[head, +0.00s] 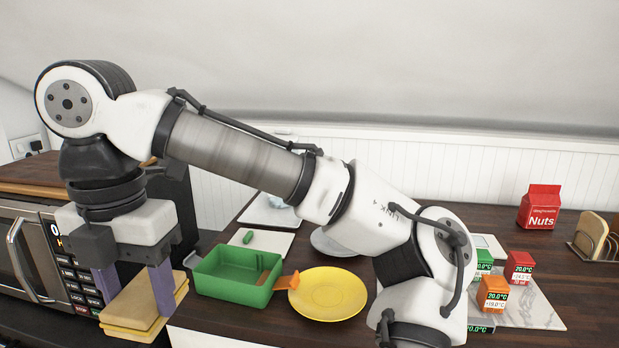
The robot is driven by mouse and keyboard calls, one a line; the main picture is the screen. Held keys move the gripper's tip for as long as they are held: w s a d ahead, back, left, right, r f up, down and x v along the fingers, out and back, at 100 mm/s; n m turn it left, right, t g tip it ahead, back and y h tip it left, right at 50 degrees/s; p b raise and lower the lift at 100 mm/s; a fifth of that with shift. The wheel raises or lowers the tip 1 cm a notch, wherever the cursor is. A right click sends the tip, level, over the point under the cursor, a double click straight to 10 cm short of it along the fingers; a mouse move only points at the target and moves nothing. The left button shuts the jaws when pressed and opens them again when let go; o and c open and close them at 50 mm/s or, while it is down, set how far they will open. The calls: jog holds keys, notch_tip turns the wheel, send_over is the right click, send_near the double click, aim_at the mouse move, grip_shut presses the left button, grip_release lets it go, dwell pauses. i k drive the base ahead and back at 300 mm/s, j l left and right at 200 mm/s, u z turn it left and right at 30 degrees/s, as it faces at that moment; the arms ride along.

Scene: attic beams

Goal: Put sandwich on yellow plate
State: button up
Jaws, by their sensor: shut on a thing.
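My gripper (133,280) is at the lower left of the head view, pointing down, with its two purple fingers on either side of a sandwich. It is shut on the sandwich (140,305), which looks like stacked pale yellow slices and is tilted in the picture. The sandwich is in front of the microwave's right side and left of the green box. The yellow plate (328,293) lies on the dark counter to the right of the green box. Its visible surface is empty, and my arm passes close to its right edge.
The green box (230,277) with orange handle stands between sandwich and plate. A microwave (35,250) is at the left. Small labelled cubes (494,294) sit on a marble board at the right. A red Nuts carton (539,206) and a rack (592,238) stand behind.

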aim_at(327, 296)
jog(key=k, duration=1)
